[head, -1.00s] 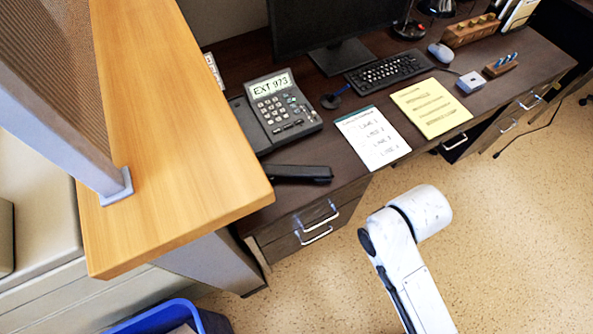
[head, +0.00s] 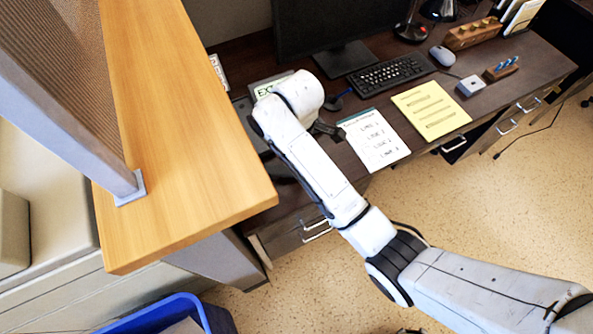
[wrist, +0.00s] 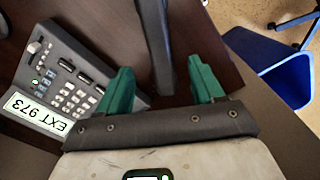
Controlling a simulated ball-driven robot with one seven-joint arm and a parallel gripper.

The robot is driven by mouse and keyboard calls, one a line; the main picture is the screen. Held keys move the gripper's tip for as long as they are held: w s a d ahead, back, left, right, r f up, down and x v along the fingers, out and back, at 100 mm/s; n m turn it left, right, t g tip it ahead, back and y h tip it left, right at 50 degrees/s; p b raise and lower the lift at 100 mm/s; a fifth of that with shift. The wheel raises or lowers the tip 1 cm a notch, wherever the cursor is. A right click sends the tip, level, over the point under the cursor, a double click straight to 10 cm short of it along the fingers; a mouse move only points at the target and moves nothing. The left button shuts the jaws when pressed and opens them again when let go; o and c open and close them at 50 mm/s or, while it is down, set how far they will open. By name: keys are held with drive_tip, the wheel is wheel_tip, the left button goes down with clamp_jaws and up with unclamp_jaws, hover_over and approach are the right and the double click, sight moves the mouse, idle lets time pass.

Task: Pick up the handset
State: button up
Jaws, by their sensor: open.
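The black handset (wrist: 156,45) lies on the dark desk. In the wrist view it runs from the top edge down between the green fingers of my gripper (wrist: 160,67). The gripper is open, with a finger on each side of the handset and a visible gap to each. In the head view my arm covers most or all of the handset. The desk phone (wrist: 68,82), with keys and a display reading EXT 973, is left of the gripper; in the head view only parts show, such as its display (head: 262,88).
A tan raised counter (head: 190,150) with a partition post borders the desk on the left. A white list (head: 374,140), yellow sheet (head: 430,108) and keyboard (head: 391,75) lie to the right. A blue bin (head: 180,318) stands on the floor, also in the wrist view (wrist: 285,65).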

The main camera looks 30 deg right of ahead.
drive_tip(key=shift+w+a+f, duration=0.1)
drive_tip(key=shift+w+f, duration=0.05)
drive_tip(key=shift+f, duration=4.25)
drive_tip(key=shift+r, duration=0.1)
clamp_jaws()
